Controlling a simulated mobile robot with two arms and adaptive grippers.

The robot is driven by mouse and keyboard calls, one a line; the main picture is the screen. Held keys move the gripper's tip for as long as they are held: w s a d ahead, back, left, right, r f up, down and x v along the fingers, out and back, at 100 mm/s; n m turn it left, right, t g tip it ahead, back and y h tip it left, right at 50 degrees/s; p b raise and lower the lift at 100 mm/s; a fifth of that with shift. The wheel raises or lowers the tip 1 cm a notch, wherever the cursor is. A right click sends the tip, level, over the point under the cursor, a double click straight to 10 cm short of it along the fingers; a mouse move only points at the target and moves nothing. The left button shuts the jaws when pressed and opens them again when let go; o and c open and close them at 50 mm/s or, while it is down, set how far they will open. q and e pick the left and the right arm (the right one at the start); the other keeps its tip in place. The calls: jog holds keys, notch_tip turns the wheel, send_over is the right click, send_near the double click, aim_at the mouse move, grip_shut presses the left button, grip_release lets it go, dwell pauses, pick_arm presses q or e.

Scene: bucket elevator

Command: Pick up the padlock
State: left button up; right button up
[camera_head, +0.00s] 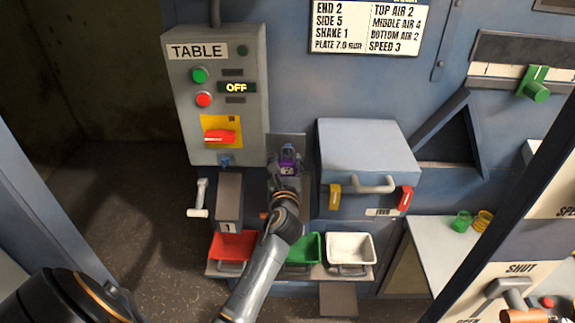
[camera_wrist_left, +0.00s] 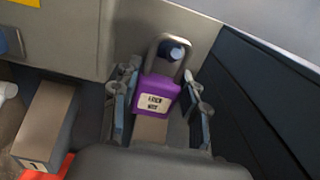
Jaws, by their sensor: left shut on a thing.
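The padlock (camera_head: 287,168) is purple with a grey shackle and a pale label. In the left wrist view the padlock (camera_wrist_left: 157,98) sits upright between the two fingers, its shackle around a round blue-grey peg or knob (camera_wrist_left: 174,51). My left gripper (camera_head: 287,163) reaches up to the panel just right of the TABLE control box, and in the left wrist view its fingers (camera_wrist_left: 157,103) are closed on the padlock body. The gripper hides part of the padlock in the head view. My right gripper is not in view.
The TABLE control box (camera_head: 216,97) is close on the left. A grey box with a handle (camera_head: 370,150) stands close on the right. Red (camera_head: 233,246), green (camera_head: 303,248) and white (camera_head: 350,247) bins are below. A block marked 1 (camera_head: 229,200) is left of my arm.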

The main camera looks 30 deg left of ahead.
pick_arm(q)
jog(key=shift+r, duration=0.6)
jog(key=s+d+f+m+t+h+b, duration=0.1)
jog(key=s+d+f+m+h+b, duration=0.1)
jog(key=s+d, duration=0.4)
jog(key=s+d+f+m+t+h+b, duration=0.1)
jog(key=s+d+h, duration=0.3)
jog(key=s, duration=0.6)
jog(key=s+d+f+m+h+b, duration=0.3)
jog(key=s+d+f, duration=0.1)
jog(key=s+d, duration=0.4)
jog(key=shift+d+t+h, duration=0.3)
jog(key=shift+d+t, duration=0.1)
jog(key=shift+d, duration=0.15)
